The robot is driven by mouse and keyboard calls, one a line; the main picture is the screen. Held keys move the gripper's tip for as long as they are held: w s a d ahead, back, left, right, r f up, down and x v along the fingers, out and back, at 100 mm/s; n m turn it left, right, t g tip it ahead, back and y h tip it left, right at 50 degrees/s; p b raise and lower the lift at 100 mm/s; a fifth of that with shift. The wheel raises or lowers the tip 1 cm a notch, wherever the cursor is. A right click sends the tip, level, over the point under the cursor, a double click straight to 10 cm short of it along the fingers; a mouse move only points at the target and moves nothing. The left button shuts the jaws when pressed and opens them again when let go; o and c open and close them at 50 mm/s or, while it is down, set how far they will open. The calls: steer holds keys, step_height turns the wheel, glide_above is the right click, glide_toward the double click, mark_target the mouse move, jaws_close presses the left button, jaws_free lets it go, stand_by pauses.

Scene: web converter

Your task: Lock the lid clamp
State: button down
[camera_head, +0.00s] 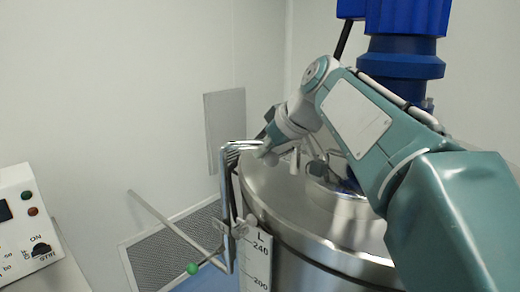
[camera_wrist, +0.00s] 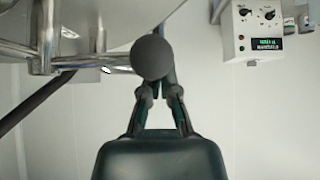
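A steel vessel with a domed lid (camera_head: 300,203) fills the lower middle of the head view. A metal bracket (camera_head: 228,180) of bent bars stands at the lid's left rim. A small clamp fitting (camera_head: 238,229) and a rod with a green knob (camera_head: 192,268) are at its lower part. My gripper (camera_head: 266,150) is over the lid's left edge, close to the bracket top. In the wrist view, its fingers (camera_wrist: 160,82) converge behind a dark round knob (camera_wrist: 152,57). The knob hides the fingertips, so I cannot tell whether they grip anything.
A blue motor column (camera_head: 400,55) rises behind the lid. A control box (camera_head: 20,225) stands at far left, and a box with dials (camera_wrist: 266,28) shows in the wrist view. A wall grille (camera_head: 170,250) is behind. Open space lies left of the bracket.

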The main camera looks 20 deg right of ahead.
steer(key=shift+s, duration=0.1)
stand_by(0.5)
steer(key=v, duration=1.1)
steer(key=shift+s+r, duration=0.25)
steer(key=shift+r, duration=0.05)
steer(key=shift+s+d, duration=0.1)
steer(key=shift+d, duration=0.05)
